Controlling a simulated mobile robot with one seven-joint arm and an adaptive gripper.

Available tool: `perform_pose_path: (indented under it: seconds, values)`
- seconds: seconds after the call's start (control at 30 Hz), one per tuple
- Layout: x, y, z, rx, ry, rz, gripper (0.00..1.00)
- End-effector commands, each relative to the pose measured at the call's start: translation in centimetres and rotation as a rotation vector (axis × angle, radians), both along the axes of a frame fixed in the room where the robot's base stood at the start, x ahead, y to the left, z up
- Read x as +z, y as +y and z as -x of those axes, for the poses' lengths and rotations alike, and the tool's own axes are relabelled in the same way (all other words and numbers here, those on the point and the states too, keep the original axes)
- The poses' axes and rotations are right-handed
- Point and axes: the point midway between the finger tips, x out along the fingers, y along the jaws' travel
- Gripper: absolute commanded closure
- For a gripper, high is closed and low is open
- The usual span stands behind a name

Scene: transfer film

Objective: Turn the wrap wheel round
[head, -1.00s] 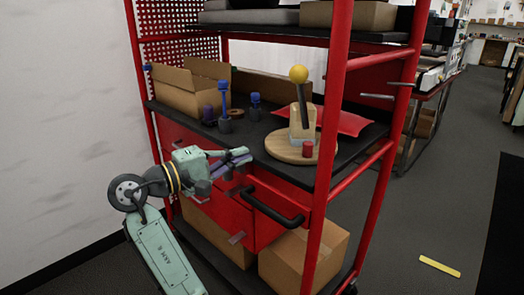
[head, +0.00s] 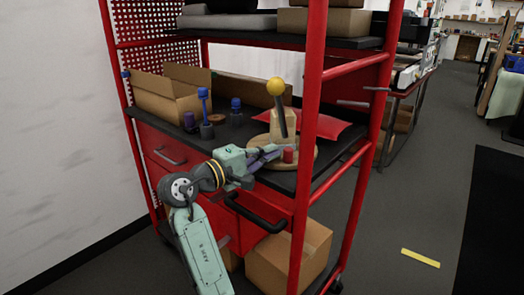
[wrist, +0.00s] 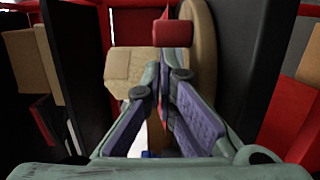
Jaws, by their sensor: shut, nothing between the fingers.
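The wheel appears to be the round wooden disc (head: 308,152) on the black shelf of the red rack. A short red knob (head: 289,156) stands at its near edge. A pale block (head: 284,122) with a dark lever and yellow ball (head: 276,87) rises from its middle. My gripper (head: 277,150) is shut and empty, its fingertips just left of the red knob. In the wrist view, the gripper (wrist: 161,78) points at the disc (wrist: 205,45), with the red knob (wrist: 172,33) just beyond the tips. I cannot tell whether they touch.
Left on the shelf are an open cardboard box (head: 172,98) and blue-topped tools (head: 204,105). A red pouch (head: 318,125) lies behind the disc. A red upright (head: 308,130) stands close right. A black drawer handle (head: 252,213) sits below.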

Motion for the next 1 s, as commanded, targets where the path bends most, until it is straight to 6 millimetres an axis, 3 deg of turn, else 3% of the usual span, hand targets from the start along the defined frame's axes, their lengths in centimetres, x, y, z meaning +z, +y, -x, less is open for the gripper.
perform_pose_path:
  seconds: [1.0]
  values:
    - [0.01, -0.77, 0.37, 0.086, 0.001, -0.001, 1.00]
